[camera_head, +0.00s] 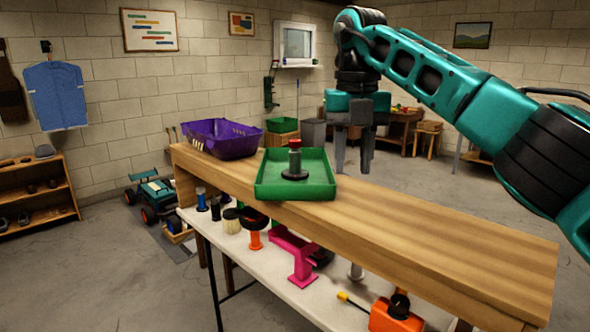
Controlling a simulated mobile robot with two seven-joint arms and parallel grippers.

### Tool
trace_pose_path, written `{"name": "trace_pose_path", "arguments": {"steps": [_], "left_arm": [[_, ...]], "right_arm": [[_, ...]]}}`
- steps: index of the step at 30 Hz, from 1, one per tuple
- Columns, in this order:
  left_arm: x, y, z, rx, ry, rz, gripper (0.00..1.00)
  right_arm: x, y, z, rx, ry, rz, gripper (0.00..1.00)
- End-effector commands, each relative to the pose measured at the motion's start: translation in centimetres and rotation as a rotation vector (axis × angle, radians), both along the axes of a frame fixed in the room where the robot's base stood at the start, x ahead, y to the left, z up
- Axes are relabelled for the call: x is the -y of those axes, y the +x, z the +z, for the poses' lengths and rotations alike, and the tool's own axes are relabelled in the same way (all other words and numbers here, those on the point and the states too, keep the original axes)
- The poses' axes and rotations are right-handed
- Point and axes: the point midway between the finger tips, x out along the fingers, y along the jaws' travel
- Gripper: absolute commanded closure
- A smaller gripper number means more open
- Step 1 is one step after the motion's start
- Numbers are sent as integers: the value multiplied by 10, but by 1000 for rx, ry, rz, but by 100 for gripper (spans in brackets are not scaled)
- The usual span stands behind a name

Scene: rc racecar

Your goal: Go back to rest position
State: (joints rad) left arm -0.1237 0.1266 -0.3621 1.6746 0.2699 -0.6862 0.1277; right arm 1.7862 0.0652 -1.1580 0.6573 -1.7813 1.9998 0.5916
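My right gripper (353,168) hangs from the teal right arm, which comes in from the right. It points down in the air, to the right of the green tray on the workbench as seen here. Its two fingers are apart with a gap between them, and nothing shows between them. My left gripper and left arm are not in view. The green tray (262,187) sits on the wooden workbench (430,235). A dark round-based part with a red top (295,160) stands upright inside the tray.
A purple basket (222,137) sits at the bench's far left end. A lower white shelf (285,290) holds several parts, including a pink stand (297,258) and an orange item (393,318). The bench's right half is clear. An RC car (152,195) is on the floor at left.

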Motion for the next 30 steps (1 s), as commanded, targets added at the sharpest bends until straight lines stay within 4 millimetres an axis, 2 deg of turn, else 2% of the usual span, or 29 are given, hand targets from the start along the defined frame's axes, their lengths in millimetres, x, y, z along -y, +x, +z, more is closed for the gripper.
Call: {"name": "trace_pose_path", "arguments": {"steps": [1,3,9,14,15,18,24,27,30], "left_arm": [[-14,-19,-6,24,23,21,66],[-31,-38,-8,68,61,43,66],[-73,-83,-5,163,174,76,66],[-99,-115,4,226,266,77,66],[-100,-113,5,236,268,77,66],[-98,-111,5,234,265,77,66],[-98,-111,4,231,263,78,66],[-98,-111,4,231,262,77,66],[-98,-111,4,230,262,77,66]], "right_arm": [[0,0,0,0,0,0,66],[0,0,0,0,0,0,66],[0,0,0,0,0,0,66],[0,0,0,0,0,0,66],[-10,0,-18,-19,40,32,66],[-42,-3,-54,-51,178,117,66],[-109,-23,-115,-118,514,240,66],[-146,-42,-140,-157,738,266,66],[-177,-61,-154,-190,985,248,66]]}}
